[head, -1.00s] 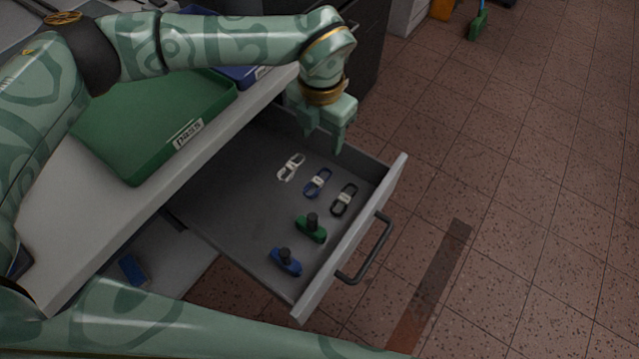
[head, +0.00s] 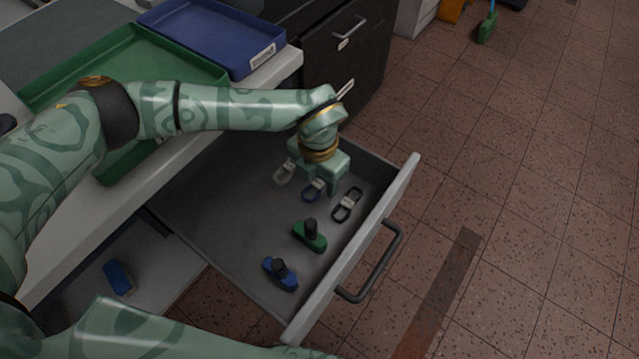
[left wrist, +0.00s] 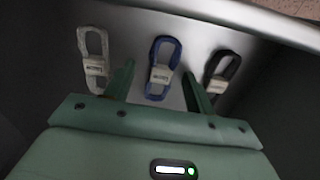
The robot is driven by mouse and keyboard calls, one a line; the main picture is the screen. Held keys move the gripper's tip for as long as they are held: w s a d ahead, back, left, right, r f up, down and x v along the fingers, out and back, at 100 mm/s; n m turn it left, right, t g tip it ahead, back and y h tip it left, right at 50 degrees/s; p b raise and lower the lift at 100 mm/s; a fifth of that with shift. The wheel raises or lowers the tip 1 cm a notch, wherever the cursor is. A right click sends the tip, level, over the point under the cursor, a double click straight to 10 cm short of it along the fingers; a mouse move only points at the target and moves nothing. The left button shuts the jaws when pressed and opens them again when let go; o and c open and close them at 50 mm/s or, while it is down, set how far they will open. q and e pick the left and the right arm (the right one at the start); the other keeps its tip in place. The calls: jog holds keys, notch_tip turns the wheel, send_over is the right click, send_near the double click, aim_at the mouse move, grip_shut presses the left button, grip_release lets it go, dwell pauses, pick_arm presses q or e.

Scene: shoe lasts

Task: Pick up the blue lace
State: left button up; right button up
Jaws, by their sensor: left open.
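The blue lace (head: 313,190) is a looped bundle with a pale band, lying in the open drawer. It lies between a white lace (head: 284,174) and a black lace (head: 347,204). My left gripper (head: 314,184) is lowered into the drawer over the blue lace and partly hides it. In the left wrist view the blue lace (left wrist: 163,52) shows between and just beyond the open, empty fingers of the gripper (left wrist: 157,80). The white lace (left wrist: 95,70) and black lace (left wrist: 219,72) lie outside the fingers. My right gripper is not seen.
A green-based knobbed object (head: 310,237) and a blue-based one (head: 280,273) stand nearer in the drawer (head: 222,190). The drawer's front wall and handle (head: 372,262) are on the right. A green tray (head: 130,62) and blue tray (head: 222,32) sit on the worktop.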

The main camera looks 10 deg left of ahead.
pick_arm(q)
jog(key=shift+r, duration=0.1)
jog(key=c, duration=1)
jog(key=shift+c, duration=0.2)
